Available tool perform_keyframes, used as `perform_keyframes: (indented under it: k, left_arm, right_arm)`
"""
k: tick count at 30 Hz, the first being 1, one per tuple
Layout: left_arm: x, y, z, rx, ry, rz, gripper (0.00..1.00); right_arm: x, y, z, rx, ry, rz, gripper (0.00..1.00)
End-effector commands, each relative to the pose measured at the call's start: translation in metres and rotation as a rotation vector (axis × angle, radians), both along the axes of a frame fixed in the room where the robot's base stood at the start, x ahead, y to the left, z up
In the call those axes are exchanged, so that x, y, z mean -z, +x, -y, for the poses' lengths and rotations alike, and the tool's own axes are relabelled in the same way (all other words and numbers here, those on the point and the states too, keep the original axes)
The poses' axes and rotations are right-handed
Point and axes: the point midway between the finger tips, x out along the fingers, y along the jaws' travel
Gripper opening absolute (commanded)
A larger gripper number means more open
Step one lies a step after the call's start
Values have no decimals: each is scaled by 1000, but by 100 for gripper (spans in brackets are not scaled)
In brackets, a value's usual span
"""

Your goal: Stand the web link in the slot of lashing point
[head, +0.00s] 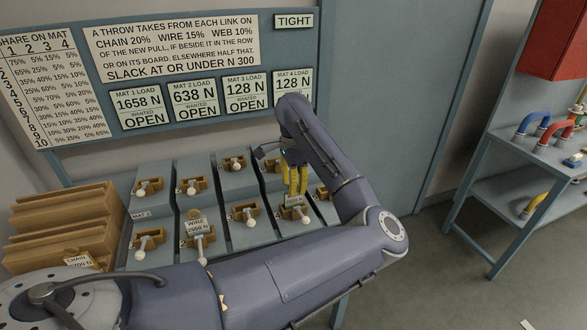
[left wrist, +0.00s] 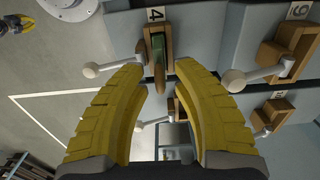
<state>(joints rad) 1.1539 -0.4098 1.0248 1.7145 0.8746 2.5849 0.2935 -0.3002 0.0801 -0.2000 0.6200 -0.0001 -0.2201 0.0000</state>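In the head view my left gripper (head: 295,182) points down with its yellow fingers over a wooden lashing point at the right of the mat boards. The left wrist view shows the fingers (left wrist: 160,67) apart. A green and brown link, which looks like the web link (left wrist: 158,62), is between the fingertips, with a visible gap on each side. It is at the wooden lashing point marked 4 (left wrist: 146,42), seemingly in its slot; how deep it sits I cannot tell. A white-knobbed lever (left wrist: 91,70) sticks out beside that point.
Several other lashing points with levers (head: 148,187) fill the grey boards. A link tagged wire (head: 197,225) stands at one. A wooden rack (head: 65,225) with a chain tag is at left. The load sign board (head: 195,60) rises behind; a shelf (head: 540,150) stands right.

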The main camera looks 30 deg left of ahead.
Motion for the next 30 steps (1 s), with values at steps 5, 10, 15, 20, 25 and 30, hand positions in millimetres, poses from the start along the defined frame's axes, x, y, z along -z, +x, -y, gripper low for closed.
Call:
perform_keyframes:
  k: [5, 10, 15, 20, 25, 30]
  left_arm:
    - [-32, 1, 0, -1, 0, 3, 27]
    - [-53, 0, 0, 0, -1, 2, 27]
    - [-65, 0, 0, 1, 0, 0, 27]
    - [-68, 0, 0, 0, -1, -1, 27]
    - [-69, 0, 0, 0, -1, -1, 27]
    - [-69, -1, -2, 4, 10, -8, 27]
  right_arm:
    - [0, 0, 0, 0, 0, 0, 0]
    - [0, 0, 0, 0, 0, 0, 0]
    - [0, 0, 0, 0, 0, 0, 0]
    - [0, 0, 0, 0, 0, 0, 0]
    - [0, 0, 0, 0, 0, 0, 0]
    - [0, 0, 0, 0, 0, 0, 0]
